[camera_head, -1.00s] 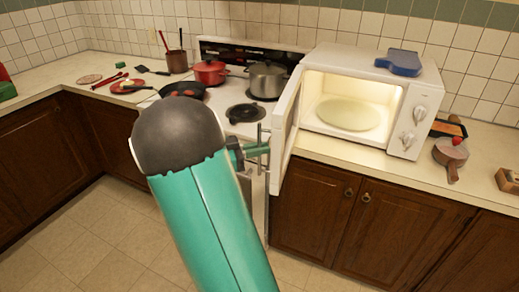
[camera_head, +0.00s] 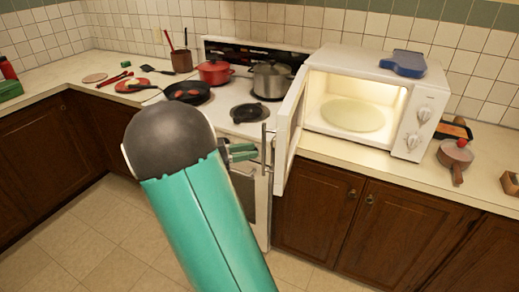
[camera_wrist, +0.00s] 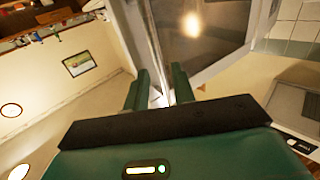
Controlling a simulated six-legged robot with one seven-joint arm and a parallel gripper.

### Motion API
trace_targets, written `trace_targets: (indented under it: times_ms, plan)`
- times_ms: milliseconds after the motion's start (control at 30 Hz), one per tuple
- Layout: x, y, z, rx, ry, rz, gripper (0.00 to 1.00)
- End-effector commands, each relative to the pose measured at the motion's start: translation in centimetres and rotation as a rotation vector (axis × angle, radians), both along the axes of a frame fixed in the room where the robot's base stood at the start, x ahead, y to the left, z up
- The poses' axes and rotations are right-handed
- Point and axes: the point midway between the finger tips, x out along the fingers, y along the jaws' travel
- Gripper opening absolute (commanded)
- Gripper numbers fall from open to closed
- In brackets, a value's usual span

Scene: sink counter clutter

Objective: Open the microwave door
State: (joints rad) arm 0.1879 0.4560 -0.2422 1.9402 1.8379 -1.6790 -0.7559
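The white microwave (camera_head: 411,122) stands on the counter with its door (camera_head: 289,128) swung wide open towards the left. Its lit inside and round glass plate (camera_head: 352,114) show. A vertical metal handle (camera_head: 264,148) is on the door's outer face. My gripper (camera_head: 252,152) is just left of the handle, partly hidden by my arm. In the wrist view my gripper's two green fingers (camera_wrist: 160,92) stand apart, with the door's edge and handle bar in line with the gap. I cannot tell whether a finger touches the handle.
A blue item (camera_head: 403,63) lies on top of the microwave. A small brown pan (camera_head: 455,155) is to its right. Floor in front of the cabinets is clear.

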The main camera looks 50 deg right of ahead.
Motion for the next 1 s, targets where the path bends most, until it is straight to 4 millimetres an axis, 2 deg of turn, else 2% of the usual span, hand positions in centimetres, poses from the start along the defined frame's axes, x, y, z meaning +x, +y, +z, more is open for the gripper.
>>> trace_targets:
  times_ms: [200,400,567,1000]
  plan:
    - [3.2,3.9,0.0,0.000,0.000,0.004,0.26]
    - [5.1,6.4,-0.1,0.000,0.000,0.001,0.26]
    - [5.6,7.0,0.0,0.000,0.000,0.000,0.26]
    - [5.6,7.0,0.0,0.000,0.000,0.000,0.26]
